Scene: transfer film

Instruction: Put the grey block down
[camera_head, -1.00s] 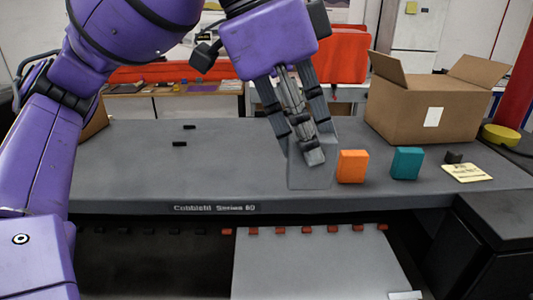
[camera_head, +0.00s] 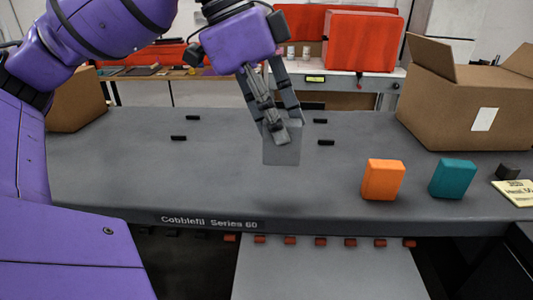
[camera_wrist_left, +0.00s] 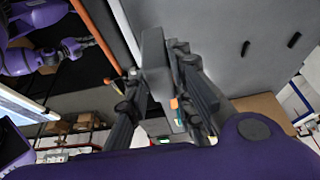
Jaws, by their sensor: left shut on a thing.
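The grey block (camera_head: 281,154) is a flat upright slab over the grey worktop (camera_head: 110,170), left of the orange block. My left gripper (camera_head: 278,132) points down and is shut on the upper part of the grey block. In the left wrist view, the grey block (camera_wrist_left: 155,62) sits between the dark fingers of my left gripper (camera_wrist_left: 160,85). I cannot tell whether its lower edge touches the worktop. My right gripper is not in view.
Several small black markers (camera_head: 326,142) lie on the worktop on both sides of the block. An orange block (camera_head: 383,180) and a teal block (camera_head: 453,179) stand to the right. An open cardboard box (camera_head: 450,110) is behind them.

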